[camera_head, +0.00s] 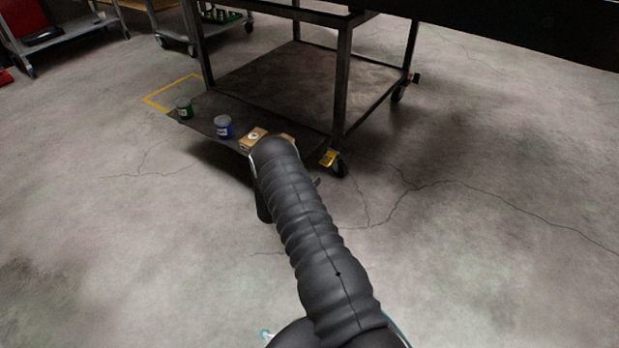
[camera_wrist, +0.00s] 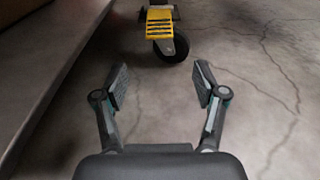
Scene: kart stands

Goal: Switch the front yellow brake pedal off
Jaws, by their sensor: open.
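The yellow brake pedal (camera_wrist: 159,27) shows at the top middle of the wrist view, above a black caster wheel (camera_wrist: 172,47). It has dark stripes across it. In the head view the pedal (camera_head: 327,158) is a small yellow patch at the near corner of the dark cart, just right of my arm's end. My gripper (camera_wrist: 160,82) is open and empty in the wrist view. Its two fingers are spread apart, with the pedal ahead of them and between their lines. A gap of floor shows between fingertips and wheel. In the head view my arm hides most of the gripper.
The dark cart (camera_head: 285,85) has a low shelf along the left of the wrist view. A green can (camera_head: 184,108), a blue can (camera_head: 223,127) and a cardboard box (camera_head: 252,139) stand near its edge. The floor (camera_head: 480,200) to the right is clear. Other carts stand behind.

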